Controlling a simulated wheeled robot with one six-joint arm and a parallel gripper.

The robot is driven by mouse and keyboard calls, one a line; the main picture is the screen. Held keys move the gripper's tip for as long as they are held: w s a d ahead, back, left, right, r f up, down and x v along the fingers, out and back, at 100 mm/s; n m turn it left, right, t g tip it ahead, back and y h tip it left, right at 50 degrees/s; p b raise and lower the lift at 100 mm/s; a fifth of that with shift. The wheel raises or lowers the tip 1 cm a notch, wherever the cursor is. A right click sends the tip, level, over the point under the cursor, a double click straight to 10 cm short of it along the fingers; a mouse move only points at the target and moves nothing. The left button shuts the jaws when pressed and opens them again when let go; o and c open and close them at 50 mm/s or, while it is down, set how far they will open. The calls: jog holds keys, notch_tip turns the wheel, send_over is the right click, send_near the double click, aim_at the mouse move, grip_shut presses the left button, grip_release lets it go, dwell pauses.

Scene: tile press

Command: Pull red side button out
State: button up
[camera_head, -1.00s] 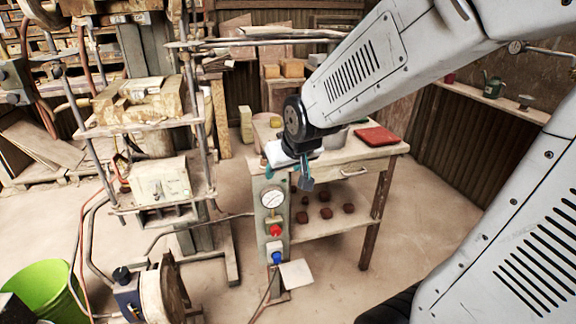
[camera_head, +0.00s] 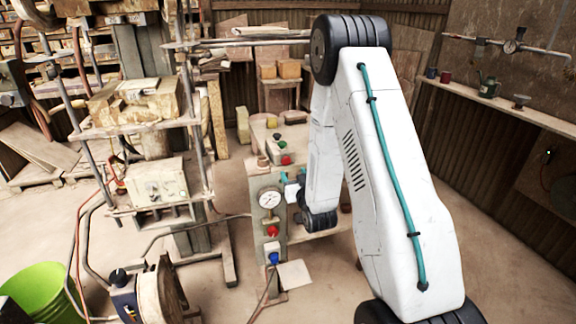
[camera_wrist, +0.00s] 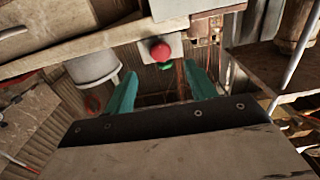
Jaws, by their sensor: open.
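The red side button (camera_head: 271,231) sits on the front of the grey control box (camera_head: 262,183), below a round gauge (camera_head: 268,199) and above a blue button (camera_head: 273,257). My gripper (camera_head: 288,183) is beside the box's upper right edge, above and right of the red side button; my arm partly hides it. In the wrist view its two teal fingers (camera_wrist: 160,72) are apart with nothing between them. A round red button (camera_wrist: 160,50) on a pale plate shows beyond the fingertips; I cannot tell whether it is the red side button.
A bench stands behind the box, with small red and green buttons (camera_head: 285,152) at its near left. The press (camera_head: 157,180) stands at left, with a lime bucket (camera_head: 42,290) in front. A hose and cable run by the box. Floor between press and box is mostly clear.

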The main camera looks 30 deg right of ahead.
jog(key=x, duration=0.7)
jog(key=shift+w, duration=0.2)
jog(key=shift+c, duration=0.4)
grip_shut()
jog(key=shift+s+a, duration=0.15)
jog(key=shift+s, duration=0.55)
jog(key=shift+o, duration=0.4)
grip_release()
send_near(287, 162)
jog(key=shift+s+a, duration=0.15)
jog(key=shift+s, duration=0.25)
